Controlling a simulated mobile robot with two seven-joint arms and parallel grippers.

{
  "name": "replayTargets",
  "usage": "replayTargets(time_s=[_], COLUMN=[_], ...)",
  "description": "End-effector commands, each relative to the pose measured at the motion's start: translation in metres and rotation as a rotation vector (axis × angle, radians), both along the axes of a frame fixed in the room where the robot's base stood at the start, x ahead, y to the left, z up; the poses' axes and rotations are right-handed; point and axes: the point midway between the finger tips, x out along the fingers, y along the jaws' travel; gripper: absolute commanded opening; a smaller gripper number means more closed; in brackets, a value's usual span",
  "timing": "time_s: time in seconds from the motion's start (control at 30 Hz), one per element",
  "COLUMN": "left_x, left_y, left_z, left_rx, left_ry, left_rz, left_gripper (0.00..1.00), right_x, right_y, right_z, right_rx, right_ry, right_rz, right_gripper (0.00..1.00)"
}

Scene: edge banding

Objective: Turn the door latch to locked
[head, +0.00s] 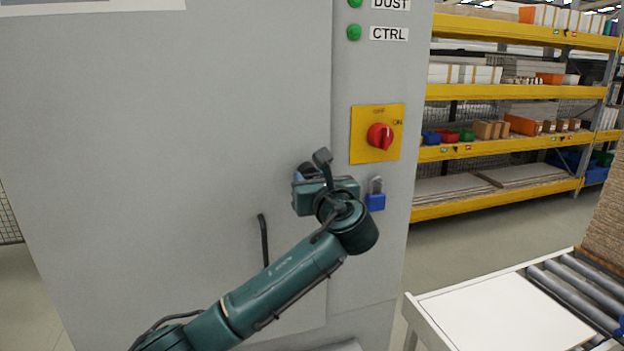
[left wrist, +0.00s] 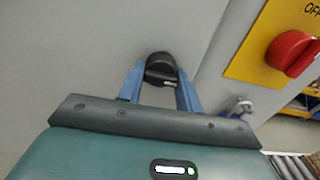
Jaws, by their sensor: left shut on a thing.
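The door latch (left wrist: 161,68) is a round black knob on the grey cabinet door (head: 170,130). In the left wrist view it sits between the two blue fingers of my left gripper (left wrist: 160,84), which is shut on it. In the head view my left gripper (head: 304,174) is against the door near its right edge, and its own body and wrist hide the latch. Whether the latch stands at locked cannot be told. My right gripper is not in view.
A red rotary switch (head: 380,136) on a yellow plate (head: 361,151) is above right of the gripper. A blue padlock (head: 375,201) hangs close to my wrist. A dark door handle (head: 263,240) is lower left. A roller conveyor (head: 580,291) and yellow shelving (head: 520,92) stand at right.

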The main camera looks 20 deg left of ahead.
Motion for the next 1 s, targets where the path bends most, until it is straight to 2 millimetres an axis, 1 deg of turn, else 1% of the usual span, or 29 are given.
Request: replayTargets(time_s=[0.03,0.1,0.13,0.47,0.67,1.0], left_x=[-0.0001,-0.0001,-0.0001,-0.0001,0.0,0.0003], left_y=[0.0002,0.0003,0.0003,-0.0003,-0.0005,-0.0015], left_z=[-0.0001,-0.0001,-0.0002,-0.0004,-0.0003,-0.0005], left_rx=[0.0,0.0,0.0,-0.045,-0.149,-0.408], left_ry=[0.0,0.0,0.0,-0.029,-0.098,-0.273], left_rz=[0.001,0.001,0.001,0.0,0.001,0.0], left_gripper=[0.19,0.13,0.12,0.12,0.12,0.12], right_x=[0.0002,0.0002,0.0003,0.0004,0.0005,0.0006], right_y=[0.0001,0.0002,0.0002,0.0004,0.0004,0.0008], right_z=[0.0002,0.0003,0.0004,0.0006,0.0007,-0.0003], right_rx=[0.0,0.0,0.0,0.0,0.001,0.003], right_ry=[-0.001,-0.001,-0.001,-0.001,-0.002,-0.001], right_rz=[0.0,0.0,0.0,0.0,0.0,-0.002], right_gripper=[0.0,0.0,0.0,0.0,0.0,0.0])
